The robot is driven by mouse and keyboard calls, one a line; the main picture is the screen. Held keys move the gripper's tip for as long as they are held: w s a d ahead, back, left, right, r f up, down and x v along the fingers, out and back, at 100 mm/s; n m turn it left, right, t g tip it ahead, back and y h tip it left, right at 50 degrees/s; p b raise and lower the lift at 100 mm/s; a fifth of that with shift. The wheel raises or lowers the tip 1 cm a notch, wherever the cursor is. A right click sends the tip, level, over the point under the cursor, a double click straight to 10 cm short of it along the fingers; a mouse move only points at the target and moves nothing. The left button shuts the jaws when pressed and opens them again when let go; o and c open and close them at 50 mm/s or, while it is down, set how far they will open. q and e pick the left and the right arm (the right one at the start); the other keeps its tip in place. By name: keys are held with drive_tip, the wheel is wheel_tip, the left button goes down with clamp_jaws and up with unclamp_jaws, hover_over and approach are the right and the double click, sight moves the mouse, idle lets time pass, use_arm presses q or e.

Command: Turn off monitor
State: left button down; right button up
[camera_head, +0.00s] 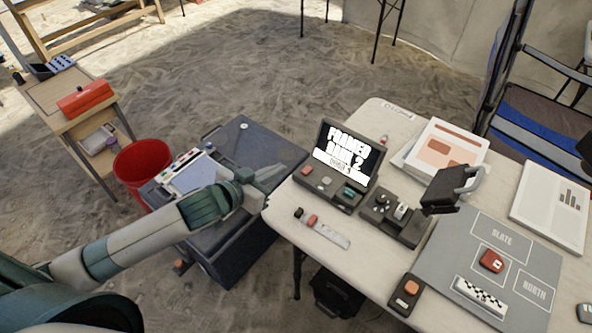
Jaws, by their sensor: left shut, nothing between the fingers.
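The monitor (347,153) stands upright on the left part of the white table, and its screen is lit with large white text. It rises from a dark console (330,187) with a red button (306,171) at its left end and other small controls. My left gripper (276,177) is shut and empty, over the table's left edge and the dark crate, left of the console and apart from it. My right gripper is not in view.
The table (352,262) also holds a control box (394,214), a dark handled object (446,190), a grey sorting mat (450,240) and an orange-button box (405,294). A dark crate (232,245) and red bucket (142,160) stand left.

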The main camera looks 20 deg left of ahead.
use_arm(q)
drive_tip(key=w, duration=0.1)
drive_tip(key=p, duration=0.2)
hover_over(307, 170)
drive_tip(key=s+a, duration=0.2)
drive_tip(key=s, duration=0.1)
drive_tip(key=f, duration=0.3)
drive_tip(key=shift+w+f, duration=0.2)
drive_tip(key=shift+f, duration=0.2)
drive_tip(key=shift+s+f+p, duration=0.2)
drive_tip(key=shift+f, duration=0.45)
drive_tip(key=shift+s+f+p, duration=0.15)
drive_tip(key=shift+f, duration=0.45)
drive_tip(key=shift+s+a+f, duration=0.15)
drive_tip(key=shift+f, duration=0.65)
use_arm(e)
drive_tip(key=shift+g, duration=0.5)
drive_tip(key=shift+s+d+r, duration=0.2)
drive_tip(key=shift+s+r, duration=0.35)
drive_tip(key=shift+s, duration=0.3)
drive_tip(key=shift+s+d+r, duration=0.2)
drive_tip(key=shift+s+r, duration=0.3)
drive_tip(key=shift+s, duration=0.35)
